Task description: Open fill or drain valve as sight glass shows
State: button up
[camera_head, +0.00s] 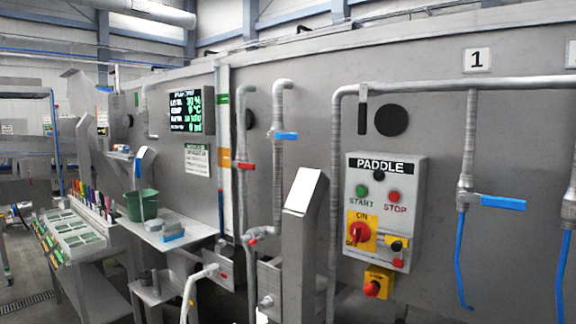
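A tall narrow sight glass (226,125) stands on the grey tank wall left of centre. A valve with a red handle (246,166) sits just right of the orange mark, also sideways. Another red-handled valve (253,240) is lower down. A screen (191,111) left of the glass seems to read level 30 %. My gripper is not in view.
A PADDLE control box (384,210) with buttons and a switch is on the right. A blue-handled valve (502,202) with a blue hose is further right. A grey slant-topped post (302,230) stands in front. A shelf (172,236) holds a green bucket (142,204).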

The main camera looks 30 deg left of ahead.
aim_at(241, 164)
jog(key=u, duration=2.55)
jog(key=k, duration=0.65)
jog(key=z, duration=0.75)
jog(key=i, duration=1)
jog(key=z, duration=0.1)
